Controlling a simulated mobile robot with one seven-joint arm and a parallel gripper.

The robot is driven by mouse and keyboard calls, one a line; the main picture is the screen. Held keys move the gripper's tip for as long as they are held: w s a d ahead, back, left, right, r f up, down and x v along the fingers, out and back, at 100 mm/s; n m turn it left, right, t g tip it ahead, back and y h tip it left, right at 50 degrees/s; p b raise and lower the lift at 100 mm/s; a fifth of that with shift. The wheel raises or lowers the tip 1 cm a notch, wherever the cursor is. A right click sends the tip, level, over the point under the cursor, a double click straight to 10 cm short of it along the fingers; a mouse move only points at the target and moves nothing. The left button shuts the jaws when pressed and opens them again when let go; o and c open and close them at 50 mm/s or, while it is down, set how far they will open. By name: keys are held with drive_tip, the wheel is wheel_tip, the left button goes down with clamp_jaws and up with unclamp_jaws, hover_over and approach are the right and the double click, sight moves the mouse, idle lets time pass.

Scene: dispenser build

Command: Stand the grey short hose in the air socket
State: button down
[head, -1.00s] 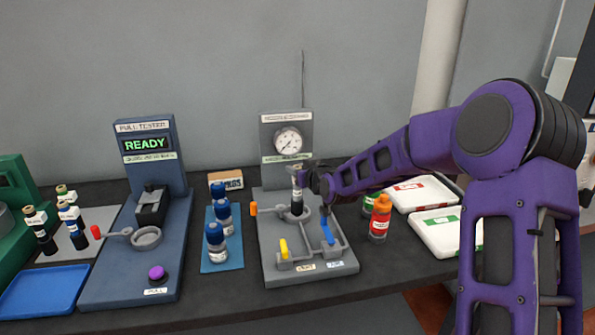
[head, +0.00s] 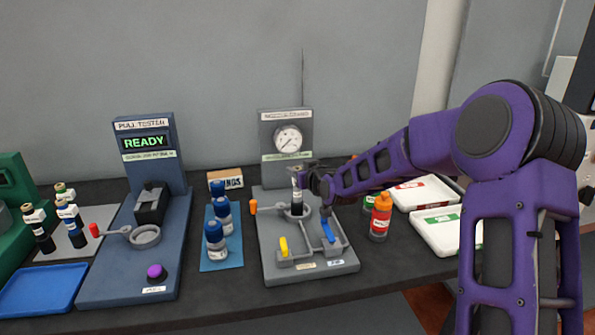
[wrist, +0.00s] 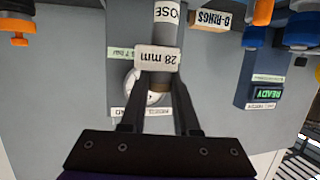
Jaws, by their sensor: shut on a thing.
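The grey short hose (head: 297,195) is upright, with a white label band and a dark lower part in the head view. In the wrist view the hose (wrist: 167,40) carries a "28 mm" tag. My gripper (head: 304,180) is shut on its upper part. The air socket appears to be the grey ring (head: 284,213) on the grey gauge stand (head: 286,128). The hose's lower end is at this ring; whether it is fully seated I cannot tell.
Blue-capped bottles (head: 215,240) stand left, an orange-capped bottle (head: 381,216) right. The pull tester (head: 147,145) is farther left.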

drive_tip(key=c, duration=0.9)
unclamp_jaws()
drive_tip(key=shift+p+v, duration=1.4)
drive_tip(key=shift+v, duration=4.1)
drive_tip(key=shift+w, duration=0.1)
